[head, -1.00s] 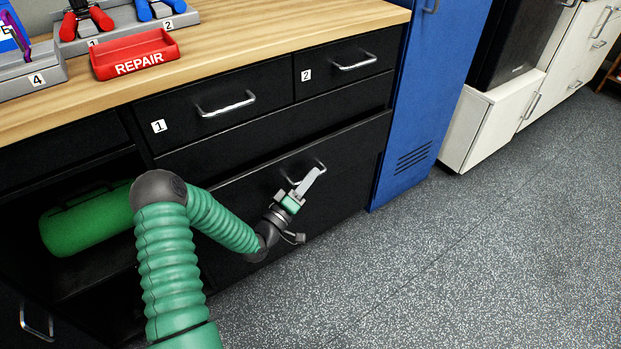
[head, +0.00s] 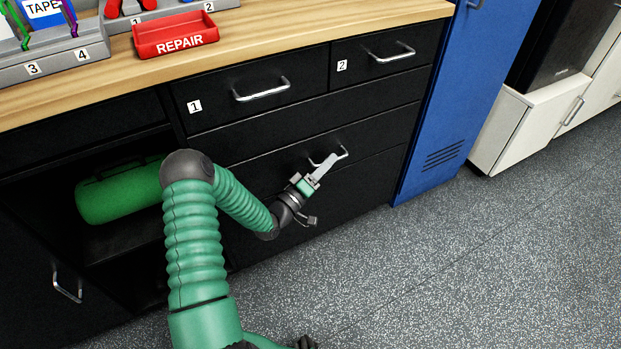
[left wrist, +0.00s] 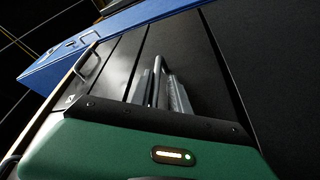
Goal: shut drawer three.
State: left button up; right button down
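Drawer three is the wide black front (head: 375,160) below drawers 1 and 2; its number does not show. Its front looks flush or nearly flush with the cabinet in the head view. It has a silver bar handle (head: 343,151), which also shows in the left wrist view (left wrist: 158,62). My left gripper (head: 327,164) is at this handle. In the left wrist view its two grey fingers (left wrist: 163,88) are close together on either side of the bar, and look shut on it.
Drawer 1 (head: 225,101) and drawer 2 (head: 370,68) look shut above. A green cylinder (head: 115,198) lies in the open compartment at left. A red REPAIR tray (head: 175,40) stands on the wooden top. A blue locker (head: 440,110) stands at right; the speckled floor (head: 480,260) is clear.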

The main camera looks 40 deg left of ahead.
pick_arm(q)
jog(key=p+v, duration=0.4)
jog(key=v, duration=1.1)
jog(key=shift+s+p, duration=0.3)
jog(key=shift+p, duration=0.05)
